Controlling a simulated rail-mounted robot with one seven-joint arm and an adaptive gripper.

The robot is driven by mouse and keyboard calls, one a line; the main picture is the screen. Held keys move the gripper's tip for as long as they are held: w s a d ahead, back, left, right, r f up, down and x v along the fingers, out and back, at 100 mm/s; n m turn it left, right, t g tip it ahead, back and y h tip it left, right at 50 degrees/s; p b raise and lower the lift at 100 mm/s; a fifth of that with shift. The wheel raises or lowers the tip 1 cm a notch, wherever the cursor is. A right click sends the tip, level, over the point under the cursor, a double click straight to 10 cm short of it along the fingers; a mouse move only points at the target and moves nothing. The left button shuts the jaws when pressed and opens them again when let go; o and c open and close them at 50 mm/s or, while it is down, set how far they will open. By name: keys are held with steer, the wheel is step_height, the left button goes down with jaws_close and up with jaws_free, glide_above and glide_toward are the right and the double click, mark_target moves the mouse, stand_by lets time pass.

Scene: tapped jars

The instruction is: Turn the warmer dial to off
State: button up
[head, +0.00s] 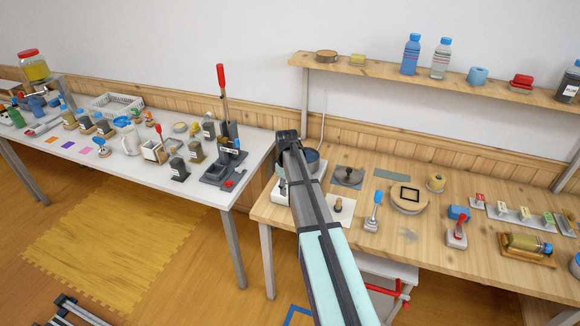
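A white unit (281,191), which looks like the warmer, stands at the left end of the right-hand wooden table, partly behind my arm. A grey-blue pot (313,161) with a thin rod rising from it sits there, also partly covered. I cannot make out the warmer dial or its setting. A pale plate with a small tan knob (338,205) lies just right of my arm; I cannot tell whether it belongs to the warmer. My arm reaches up from the bottom over this spot, and its far end is a dark joint. My gripper's fingers do not show.
To the right are a dark square plate with a knob (348,176), a blue-handled tool (373,212), a round wooden board (409,198) and a jar on its side (528,243). A red-handled press (222,140) stands on the left table. A shelf (390,70) hangs above.

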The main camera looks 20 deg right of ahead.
steer(key=shift+n, duration=0.6)
steer(key=w+d+r, duration=0.4)
steer(key=d+r, duration=0.1)
steer(key=shift+w+d+r, duration=0.1)
steer(key=shift+w+d, duration=0.05)
steer(key=shift+w, duration=0.25)
steer(key=shift+f+b, duration=1.85)
steer(key=shift+f, duration=2.05)
